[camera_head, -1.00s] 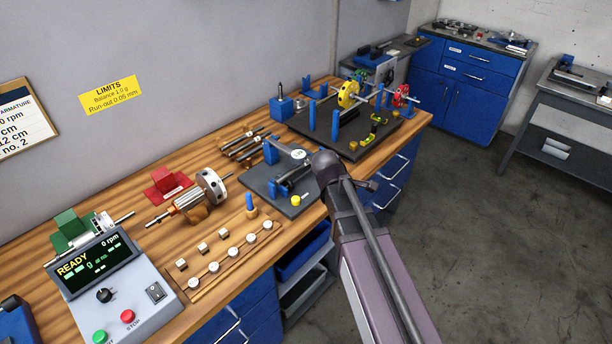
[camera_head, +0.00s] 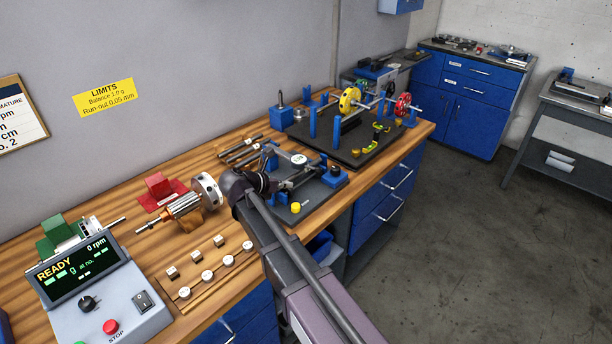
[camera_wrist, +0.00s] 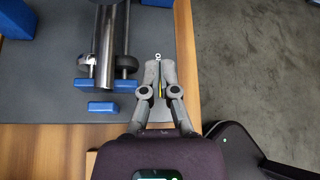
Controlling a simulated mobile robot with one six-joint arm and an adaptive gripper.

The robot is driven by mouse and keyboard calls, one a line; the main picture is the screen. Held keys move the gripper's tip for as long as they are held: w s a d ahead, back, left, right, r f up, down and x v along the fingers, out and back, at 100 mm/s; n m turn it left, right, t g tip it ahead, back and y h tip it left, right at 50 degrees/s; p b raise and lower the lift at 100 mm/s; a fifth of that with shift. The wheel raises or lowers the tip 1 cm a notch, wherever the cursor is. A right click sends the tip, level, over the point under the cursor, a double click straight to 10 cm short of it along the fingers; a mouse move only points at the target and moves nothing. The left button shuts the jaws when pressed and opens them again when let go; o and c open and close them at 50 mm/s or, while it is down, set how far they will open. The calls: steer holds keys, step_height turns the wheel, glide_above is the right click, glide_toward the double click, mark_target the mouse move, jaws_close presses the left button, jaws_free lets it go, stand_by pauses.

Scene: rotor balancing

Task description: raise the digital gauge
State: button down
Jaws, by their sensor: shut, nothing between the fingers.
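The gauge (camera_head: 298,159), with a round pale face, stands over the dark grey plate (camera_head: 325,200) with blue blocks on the workbench. Its reading is too small to make out. My gripper is at the plate's left side in the head view, to the left of the gauge, with its fingers mostly hidden by my wrist. In the wrist view my gripper (camera_wrist: 159,72) is shut and empty over the plate's edge. A small pale ring lies just beyond the fingertips, and a bit of yellow shows between the fingers. I cannot tell the gauge in the wrist view.
A yellow knob (camera_head: 295,208) is at the plate's front. A rotor (camera_head: 185,205) lies left of my arm, near several small weights and the console (camera_head: 95,290). A black plate (camera_head: 350,148) with wheels on posts stands behind right. A bar (camera_wrist: 106,45) lies left of my fingers.

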steer(key=b+x, duration=0.5)
steer(key=x, duration=0.5)
steer(key=shift+w+f, duration=0.1)
steer(key=shift+f, duration=0.05)
steer(key=shift+w+r+p, duration=0.1)
steer(key=shift+r+p, duration=0.55)
steer(key=shift+r, duration=0.1)
steer(key=shift+w+a+r+p, duration=0.1)
steer(key=shift+w+r+p, duration=0.1)
steer(key=shift+r+p, duration=0.45)
steer(key=shift+w+r+p, duration=0.25)
steer(key=shift+r+p, duration=0.4)
